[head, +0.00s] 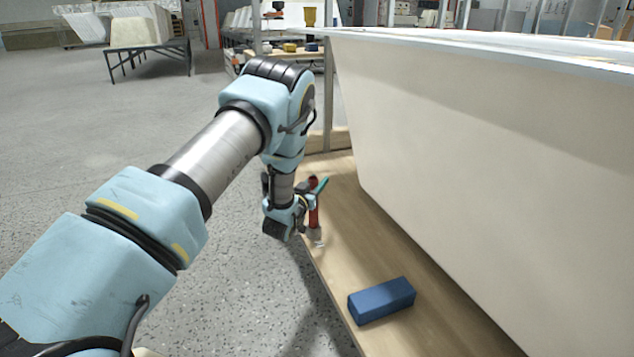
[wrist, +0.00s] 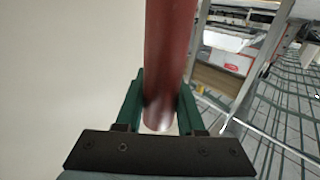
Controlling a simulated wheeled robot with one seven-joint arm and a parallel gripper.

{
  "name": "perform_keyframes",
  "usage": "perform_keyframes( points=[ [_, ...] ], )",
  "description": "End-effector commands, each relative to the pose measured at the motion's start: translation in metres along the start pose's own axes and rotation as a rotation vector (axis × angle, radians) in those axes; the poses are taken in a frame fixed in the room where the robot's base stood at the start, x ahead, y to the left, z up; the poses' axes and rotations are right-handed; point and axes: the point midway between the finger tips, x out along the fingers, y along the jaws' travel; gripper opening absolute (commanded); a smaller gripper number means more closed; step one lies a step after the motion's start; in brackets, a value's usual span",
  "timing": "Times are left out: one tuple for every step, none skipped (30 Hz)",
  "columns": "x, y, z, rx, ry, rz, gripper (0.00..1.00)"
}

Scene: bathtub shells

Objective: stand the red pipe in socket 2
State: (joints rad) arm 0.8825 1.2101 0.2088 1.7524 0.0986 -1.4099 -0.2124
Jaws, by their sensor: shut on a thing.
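The red pipe (head: 314,213) is upright beside my wrist in the head view, near the left edge of the wooden board. My gripper (head: 316,190) is shut on it, with a green finger showing at the pipe's upper part. In the wrist view the pipe (wrist: 168,55) runs between the two green fingers (wrist: 160,100), and one rounded end shows near the gripper's base. A small pale piece (head: 316,237) is at the pipe's lower end. I cannot tell whether it is a socket or whether the pipe sits in it. No socket number is readable.
A blue block (head: 382,301) lies on the wooden board (head: 345,215) in front of the pipe. A large white tub shell (head: 480,160) rises along the board's right side. Behind stands a shelf (head: 290,52) with small items. Open speckled floor (head: 60,130) is at left.

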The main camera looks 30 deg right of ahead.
Motion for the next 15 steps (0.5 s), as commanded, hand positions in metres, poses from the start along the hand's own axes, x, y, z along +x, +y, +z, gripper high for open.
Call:
perform_keyframes(
  points=[
    [-0.0001,0.0,0.0028,0.0,-0.001,0.0,0.0],
    [-0.0001,0.0001,0.0036,0.0,-0.001,0.0,0.0],
    [-0.0001,0.0,0.0045,0.0,-0.001,0.0,0.0],
    [-0.0001,0.0001,0.0052,0.0,-0.001,0.0,0.0],
    [-0.0001,0.0001,0.005,0.0,-0.001,0.0,0.39],
    [-0.0001,0.0001,0.0043,0.0,-0.001,0.0,0.43],
    [-0.0001,0.0001,0.0043,0.0,-0.001,0.0,0.47],
    [-0.0001,0.0001,0.0043,0.0,-0.001,0.0,0.5],
    [-0.0001,0.0001,0.0043,0.0,-0.001,0.0,0.54],
    [-0.0001,0.0001,0.0043,0.0,-0.001,0.0,0.58],
    [-0.0001,0.0001,0.0042,0.0,-0.001,0.0,0.61],
    [-0.0001,0.0,0.0041,0.0,-0.001,0.0,0.66],
    [-0.0001,0.0001,0.0041,0.0,-0.001,0.0,0.69],
    [-0.0001,0.0001,0.0041,0.0,-0.001,0.0,0.72],
    [-0.0001,0.0,0.0041,0.0,-0.001,0.0,0.72]
  ],
)
